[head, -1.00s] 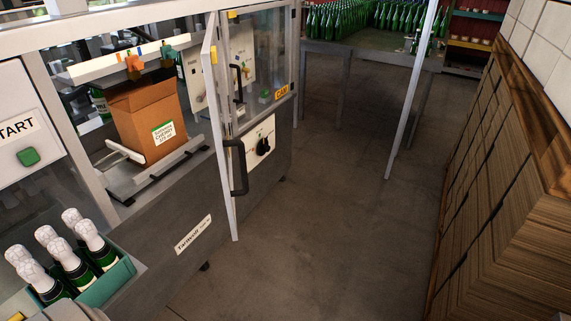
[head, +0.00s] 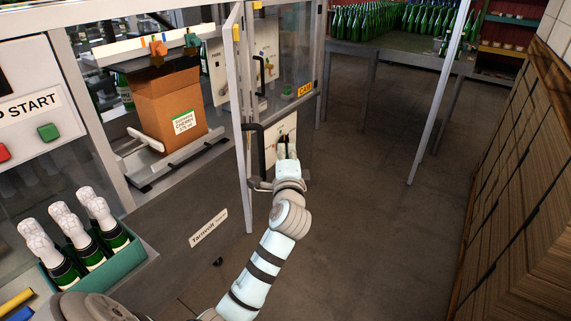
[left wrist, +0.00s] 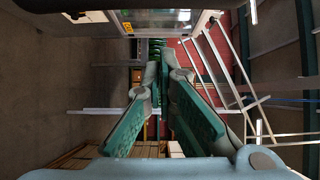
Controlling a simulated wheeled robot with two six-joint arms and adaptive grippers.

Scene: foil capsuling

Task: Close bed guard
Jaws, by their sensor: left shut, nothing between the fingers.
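The guard (head: 238,110) is a clear hinged door with a pale frame, standing swung out from the machine and seen nearly edge-on in the head view. Its black bar handle (head: 257,150) sits low on the door. My left gripper (head: 287,148) is just right of that handle, in front of the white control panel, whose knob it largely hides. Its fingers are shut and empty; they also show close together in the left wrist view (left wrist: 163,75). I cannot tell whether the gripper or wrist touches the door. My right gripper is not in view.
An open cardboard box (head: 170,108) stands inside the machine. A green crate (head: 100,268) of foil-topped bottles is at lower left, below the start panel (head: 35,115). A thin pale post (head: 440,90) stands right. The floor (head: 380,220) between machine and wooden wall is clear.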

